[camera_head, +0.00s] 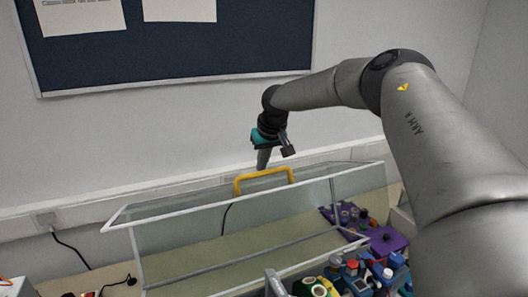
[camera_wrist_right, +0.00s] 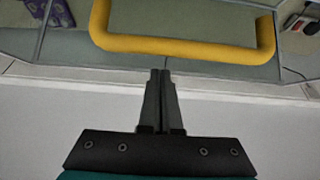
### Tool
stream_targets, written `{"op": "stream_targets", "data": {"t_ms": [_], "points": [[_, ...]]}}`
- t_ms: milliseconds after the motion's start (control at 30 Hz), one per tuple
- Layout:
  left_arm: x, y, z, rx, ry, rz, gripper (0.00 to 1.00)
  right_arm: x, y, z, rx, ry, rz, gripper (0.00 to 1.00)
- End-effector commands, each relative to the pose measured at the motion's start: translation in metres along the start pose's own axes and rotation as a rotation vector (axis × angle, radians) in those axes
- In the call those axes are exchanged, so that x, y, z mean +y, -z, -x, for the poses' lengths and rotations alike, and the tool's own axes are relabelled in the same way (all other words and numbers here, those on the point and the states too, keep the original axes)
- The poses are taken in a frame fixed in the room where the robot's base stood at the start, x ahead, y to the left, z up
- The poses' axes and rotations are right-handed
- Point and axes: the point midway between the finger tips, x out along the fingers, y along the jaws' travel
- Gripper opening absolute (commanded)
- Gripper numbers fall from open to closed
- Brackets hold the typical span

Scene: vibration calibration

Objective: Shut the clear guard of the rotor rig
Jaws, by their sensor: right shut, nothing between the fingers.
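The clear guard (camera_head: 210,222) has see-through panels in a pale frame and a yellow handle (camera_head: 264,177) on its far upper side. I cannot tell from this angle how far the guard is from shut. My right gripper (camera_head: 263,165) is above and behind the handle in the head view. In the right wrist view the handle (camera_wrist_right: 185,46) crosses the top, and the gripper's fingers (camera_wrist_right: 160,75) are together, pointing at the bar with nothing between them. Whether they touch it is unclear. The rotor is not clearly visible. My left gripper is not in view.
A purple tray (camera_head: 388,243) with small parts stands right of the guard. Several coloured items (camera_head: 355,275) crowd the front right. A wall (camera_head: 130,140) with a dark board (camera_head: 180,52) rises close behind. A black cable (camera_head: 70,247) lies at left.

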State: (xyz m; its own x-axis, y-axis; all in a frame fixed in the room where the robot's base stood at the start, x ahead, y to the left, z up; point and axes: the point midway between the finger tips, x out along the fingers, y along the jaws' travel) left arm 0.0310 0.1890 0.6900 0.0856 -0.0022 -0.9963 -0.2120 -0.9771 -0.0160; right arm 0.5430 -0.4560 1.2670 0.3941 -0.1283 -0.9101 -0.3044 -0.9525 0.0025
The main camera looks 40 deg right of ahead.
Motion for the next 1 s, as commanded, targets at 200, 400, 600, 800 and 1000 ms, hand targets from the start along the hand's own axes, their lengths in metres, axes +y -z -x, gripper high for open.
{"op": "stream_targets", "data": {"t_ms": [200, 400, 600, 800, 1000], "points": [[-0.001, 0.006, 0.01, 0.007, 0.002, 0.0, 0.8, -0.001, -0.013, 0.017, 0.003, 0.005, 0.001, 0.0], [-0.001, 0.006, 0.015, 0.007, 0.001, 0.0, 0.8, 0.0, -0.023, 0.025, 0.004, 0.003, 0.001, 0.0], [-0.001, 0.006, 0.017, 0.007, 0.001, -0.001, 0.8, 0.0, -0.029, 0.027, 0.003, 0.002, 0.0, 0.0], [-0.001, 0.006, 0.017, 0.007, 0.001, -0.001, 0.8, 0.0, -0.029, 0.027, 0.003, 0.002, -0.001, 0.0], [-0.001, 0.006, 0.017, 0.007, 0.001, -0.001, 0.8, 0.0, -0.029, 0.027, 0.004, 0.002, -0.001, 0.0]]}}
